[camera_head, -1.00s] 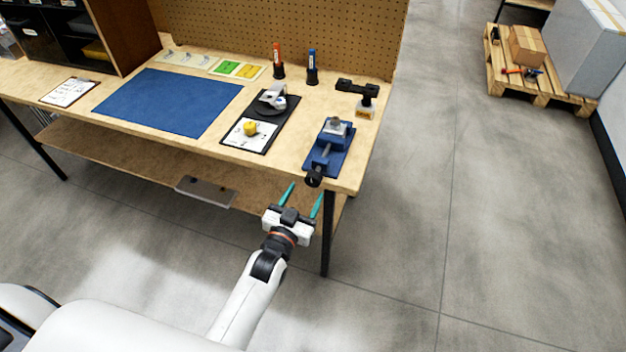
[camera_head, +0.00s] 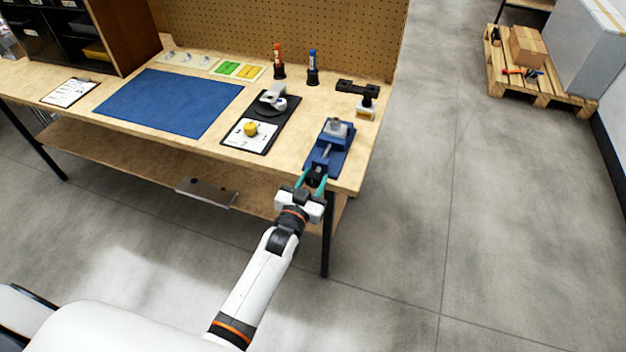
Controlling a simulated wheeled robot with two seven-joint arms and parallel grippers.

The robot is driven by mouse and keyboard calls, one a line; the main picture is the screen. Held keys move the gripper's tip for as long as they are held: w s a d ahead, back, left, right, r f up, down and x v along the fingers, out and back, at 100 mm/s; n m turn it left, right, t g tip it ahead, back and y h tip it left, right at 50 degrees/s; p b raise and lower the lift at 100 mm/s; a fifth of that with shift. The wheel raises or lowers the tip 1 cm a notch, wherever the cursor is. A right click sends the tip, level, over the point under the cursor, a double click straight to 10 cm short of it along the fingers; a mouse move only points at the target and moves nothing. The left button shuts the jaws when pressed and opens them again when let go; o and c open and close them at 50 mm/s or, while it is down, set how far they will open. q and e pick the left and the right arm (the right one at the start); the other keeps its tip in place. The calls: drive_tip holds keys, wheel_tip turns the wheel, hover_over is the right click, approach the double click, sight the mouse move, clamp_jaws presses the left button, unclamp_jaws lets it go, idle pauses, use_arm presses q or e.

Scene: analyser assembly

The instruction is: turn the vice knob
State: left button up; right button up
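The blue vice (camera_head: 328,147) sits at the right front corner of the workbench. Its dark knob (camera_head: 316,174) sticks out past the bench's front edge. My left gripper (camera_head: 312,180) has its two teal fingers apart, one on each side of the knob. I cannot tell whether the fingers touch the knob. The gripper body partly covers the space just below the knob. My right gripper is not in view.
A black tray (camera_head: 233,146) with a yellow part lies left of the vice. Orange and blue marker-like tools (camera_head: 279,73) stand at the back. A blue mat (camera_head: 170,101) lies left.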

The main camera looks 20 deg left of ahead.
use_arm(q)
drive_tip(key=shift+r+m+p, duration=0.15)
drive_tip(key=shift+m+p, duration=0.4)
drive_tip(key=shift+m, duration=1.85)
drive_tip(key=o, duration=1)
drive_tip(key=s, duration=1.2)
drive_tip(key=shift+a, duration=0.35)
